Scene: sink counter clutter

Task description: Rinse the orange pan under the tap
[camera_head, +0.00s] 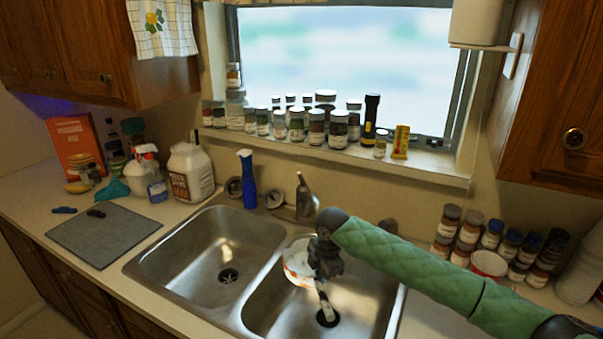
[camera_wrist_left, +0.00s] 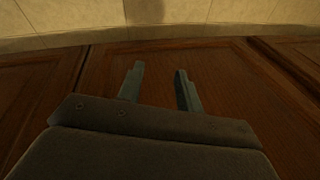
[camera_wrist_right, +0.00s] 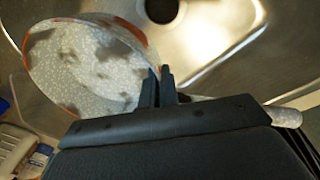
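The orange pan (camera_head: 296,266) is in the right sink basin, at its back left. It looks white and mottled with an orange rim; it also shows in the right wrist view (camera_wrist_right: 85,65), tilted. My right gripper (camera_wrist_right: 160,75) is nearly closed at the pan's edge, where the handle (camera_wrist_right: 286,117) runs under it; the exact grip is partly hidden. In the head view the right gripper (camera_head: 325,278) is over the right basin. The tap (camera_head: 306,198) stands behind the sink, above and behind the pan; no water is visible. My left gripper (camera_wrist_left: 160,85) is open and empty, facing cabinet doors.
The left basin (camera_head: 215,255) is empty. A grey mat (camera_head: 103,235) lies on the left counter near a white jug (camera_head: 190,172). Several jars (camera_head: 470,228) and a red-and-white bowl (camera_head: 488,264) crowd the right counter.

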